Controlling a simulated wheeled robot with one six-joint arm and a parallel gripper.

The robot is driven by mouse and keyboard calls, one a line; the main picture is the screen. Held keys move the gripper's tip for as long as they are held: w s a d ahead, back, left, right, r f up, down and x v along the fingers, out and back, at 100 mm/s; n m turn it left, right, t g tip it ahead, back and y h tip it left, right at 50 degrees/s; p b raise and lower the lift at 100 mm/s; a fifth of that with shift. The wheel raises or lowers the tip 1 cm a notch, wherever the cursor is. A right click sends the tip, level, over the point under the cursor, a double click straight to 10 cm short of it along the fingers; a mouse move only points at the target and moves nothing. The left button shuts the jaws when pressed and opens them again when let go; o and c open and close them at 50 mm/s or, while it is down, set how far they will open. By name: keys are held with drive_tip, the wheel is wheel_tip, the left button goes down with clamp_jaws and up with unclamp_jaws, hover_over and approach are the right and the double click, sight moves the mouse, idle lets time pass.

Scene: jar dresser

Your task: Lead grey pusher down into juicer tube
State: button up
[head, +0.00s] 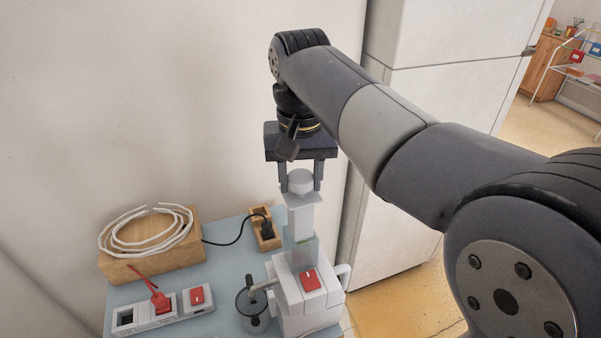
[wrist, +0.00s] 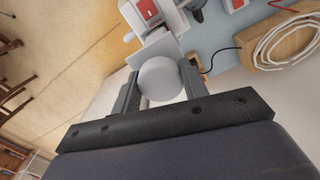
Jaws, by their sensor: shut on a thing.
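The pale grey pusher (head: 301,216) stands upright with its round knob on top and a flat flange below the knob. My gripper (head: 301,186) points down and is shut on the knob, one finger on each side. In the wrist view the knob (wrist: 160,78) sits between the two fingers of my gripper (wrist: 158,82). The pusher's shaft is in line with the clear juicer tube (head: 303,252), and its lower end appears to be at or inside the tube. The flange is well above the tube. The white juicer (head: 291,296) has a red switch on top.
A metal jug (head: 245,304) stands left of the juicer. A wooden box (head: 190,246) with a coiled white hose, a wooden socket block (head: 268,240) with a black plug, and a white power strip (head: 155,318) share the blue table (head: 225,262). A white cabinet (head: 400,190) stands right.

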drive_tip(key=shift+f+b, duration=0.65)
drive_tip(key=shift+f, duration=0.8)
drive_tip(key=o, duration=1.3)
drive_tip(key=shift+o, duration=0.2)
wheel_tip(320, 180, up, 11)
drive_tip(key=shift+f, duration=0.1)
